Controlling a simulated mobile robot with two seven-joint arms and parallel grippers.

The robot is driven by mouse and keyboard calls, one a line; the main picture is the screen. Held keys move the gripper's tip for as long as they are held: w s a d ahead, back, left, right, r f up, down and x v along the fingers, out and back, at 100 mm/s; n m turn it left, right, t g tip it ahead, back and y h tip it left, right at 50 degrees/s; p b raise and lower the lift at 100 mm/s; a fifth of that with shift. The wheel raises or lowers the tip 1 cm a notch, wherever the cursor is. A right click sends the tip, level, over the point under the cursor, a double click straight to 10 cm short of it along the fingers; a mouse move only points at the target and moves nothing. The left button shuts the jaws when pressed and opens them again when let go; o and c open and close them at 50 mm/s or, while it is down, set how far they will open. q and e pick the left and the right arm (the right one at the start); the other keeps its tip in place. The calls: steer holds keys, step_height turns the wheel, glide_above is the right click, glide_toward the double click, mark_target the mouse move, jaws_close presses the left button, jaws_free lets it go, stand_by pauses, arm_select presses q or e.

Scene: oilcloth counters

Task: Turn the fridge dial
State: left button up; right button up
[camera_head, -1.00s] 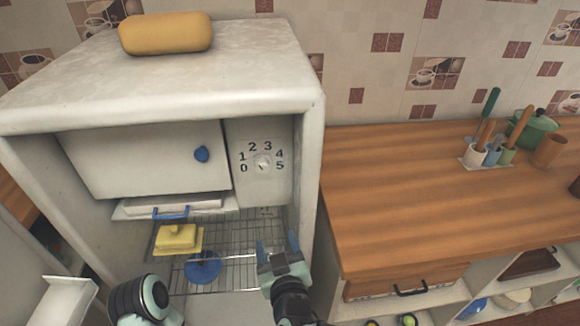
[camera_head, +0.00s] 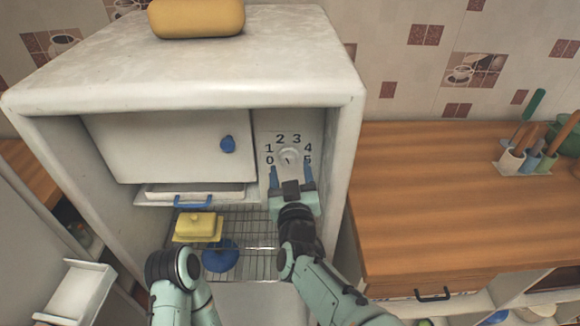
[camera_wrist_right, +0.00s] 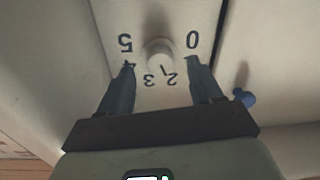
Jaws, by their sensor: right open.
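The fridge dial (camera_head: 289,157) is a small round pale knob on a panel with the numbers 0 to 5 around it, inside the open fridge (camera_head: 353,130). It also shows in the right wrist view (camera_wrist_right: 160,50), upside down, between 5 and 0. My right gripper (camera_head: 292,172) is open and empty, its two blue fingers pointing at the panel just below the dial in the head view. In the right wrist view its fingertips (camera_wrist_right: 161,66) lie on either side of the dial, apart from it. My left arm shows at the bottom, but its gripper is not visible.
A freezer door with a blue knob (camera_head: 228,144) is left of the panel. Below are a blue-handled tray (camera_head: 193,201), a wire shelf, a yellow butter dish (camera_head: 198,227) and a blue lid (camera_head: 220,256). A wooden counter (camera_head: 440,190) is at right.

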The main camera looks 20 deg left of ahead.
steer(key=shift+x, duration=1.1)
steer(key=c, duration=1.1)
steer(key=shift+o, duration=0.2)
steer(key=m+b, duration=0.2)
steer(key=m, duration=0.1)
steer(key=shift+f, duration=0.1)
steer(key=m+b, duration=0.3)
steer(key=m, duration=0.2)
steer(key=shift+m+b, duration=0.3)
steer(key=shift+m, duration=0.1)
